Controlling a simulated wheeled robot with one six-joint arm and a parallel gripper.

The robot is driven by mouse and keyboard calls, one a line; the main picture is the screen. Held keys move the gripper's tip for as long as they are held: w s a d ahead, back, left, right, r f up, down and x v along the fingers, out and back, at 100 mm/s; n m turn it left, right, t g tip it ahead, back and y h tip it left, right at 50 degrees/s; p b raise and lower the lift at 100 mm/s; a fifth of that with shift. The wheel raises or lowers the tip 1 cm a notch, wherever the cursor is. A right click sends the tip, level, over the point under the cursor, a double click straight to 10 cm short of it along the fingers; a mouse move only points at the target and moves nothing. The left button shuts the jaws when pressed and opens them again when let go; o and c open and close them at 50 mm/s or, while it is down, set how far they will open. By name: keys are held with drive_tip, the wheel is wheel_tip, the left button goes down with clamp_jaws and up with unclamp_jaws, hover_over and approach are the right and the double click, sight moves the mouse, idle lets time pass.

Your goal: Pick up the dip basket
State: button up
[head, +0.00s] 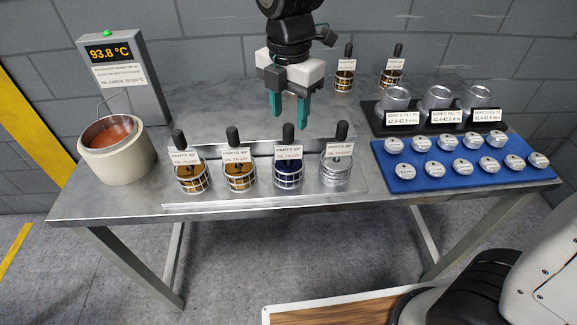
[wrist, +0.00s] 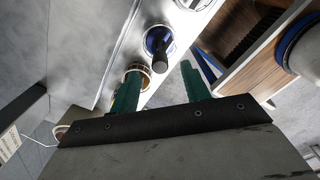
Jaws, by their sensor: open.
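Several dip baskets with upright black handles and white labels stand in a front row on the steel table: two amber-filled baskets (head: 192,181) (head: 239,179), a dark blue one (head: 289,176) and a clear silvery one (head: 335,171). Two more amber baskets (head: 344,80) (head: 391,77) stand at the back. My gripper (head: 289,122) is open and empty, its green fingers pointing down above and behind the blue basket. In the wrist view, the blue basket (wrist: 155,38) shows beyond the fingertips, and an amber one is partly hidden by the left finger.
An oil pot (head: 118,165) and a display post reading 93.8 °C (head: 112,60) stand at the left. At the right are a black holder (head: 380,124) with metal cylinders and a blue mat (head: 400,187) with several round pieces. Bare table lies around the back baskets.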

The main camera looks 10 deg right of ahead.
sight(288, 125)
wheel_tip(288, 125, down, 4)
drive_tip(key=shift+f, duration=0.15)
clamp_jaws()
drive_tip(key=shift+a, duration=0.1)
idle(1.3)
